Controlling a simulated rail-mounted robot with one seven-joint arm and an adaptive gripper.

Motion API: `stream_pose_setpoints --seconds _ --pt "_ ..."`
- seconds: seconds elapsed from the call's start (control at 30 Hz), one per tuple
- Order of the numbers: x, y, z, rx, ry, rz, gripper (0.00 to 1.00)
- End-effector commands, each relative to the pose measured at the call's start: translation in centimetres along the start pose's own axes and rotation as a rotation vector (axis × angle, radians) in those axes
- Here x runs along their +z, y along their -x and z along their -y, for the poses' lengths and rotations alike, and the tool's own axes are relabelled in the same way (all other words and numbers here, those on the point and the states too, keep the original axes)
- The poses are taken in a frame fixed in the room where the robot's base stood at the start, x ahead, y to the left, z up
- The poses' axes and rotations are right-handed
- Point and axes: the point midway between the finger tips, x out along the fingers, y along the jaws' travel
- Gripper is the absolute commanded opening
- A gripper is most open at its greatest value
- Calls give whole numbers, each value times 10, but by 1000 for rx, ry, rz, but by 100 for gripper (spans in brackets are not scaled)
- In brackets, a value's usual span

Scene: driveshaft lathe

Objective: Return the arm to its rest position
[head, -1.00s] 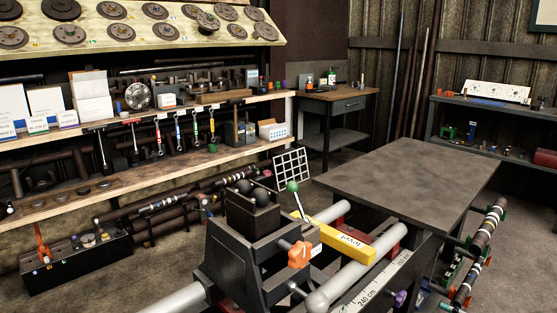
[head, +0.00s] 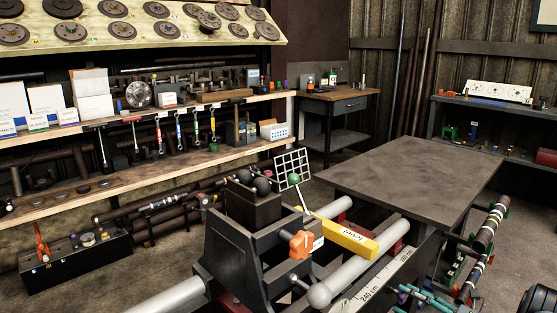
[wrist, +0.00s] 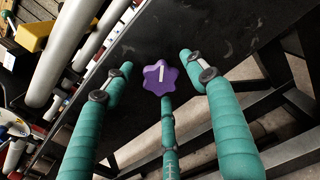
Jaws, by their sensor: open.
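My gripper (wrist: 156,63) has teal, ribbed fingers, spread open with nothing between them. In the wrist view a purple star-shaped knob (wrist: 160,77) on the dark lathe side shows between and beyond the fingertips. The fingers look apart from it, though the exact gap is hard to judge. In the head view my gripper (head: 430,300) shows at the bottom right edge, beside the lathe bed with its white ruler strip (head: 375,283). The rest of my arm is mostly out of frame.
The lathe tailstock with an orange knob (head: 302,244) and a yellow level (head: 345,238) stands by pale rails. A dark table (head: 405,175) lies behind. A rack with a shaft (head: 488,228) stands at right.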

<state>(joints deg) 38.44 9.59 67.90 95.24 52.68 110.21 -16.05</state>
Motion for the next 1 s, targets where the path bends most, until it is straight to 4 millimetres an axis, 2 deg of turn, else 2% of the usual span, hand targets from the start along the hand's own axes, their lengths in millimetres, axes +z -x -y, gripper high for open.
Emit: stream_pose_setpoints --seconds 0.2,0.27,0.67,1.0 --pt "-5 1 0 -1 316 -1 57" --pt "1 17 2 -8 315 -1 57" --pt "1 104 1 -6 312 -1 57" --pt "-41 107 -25 115 461 -134 57"
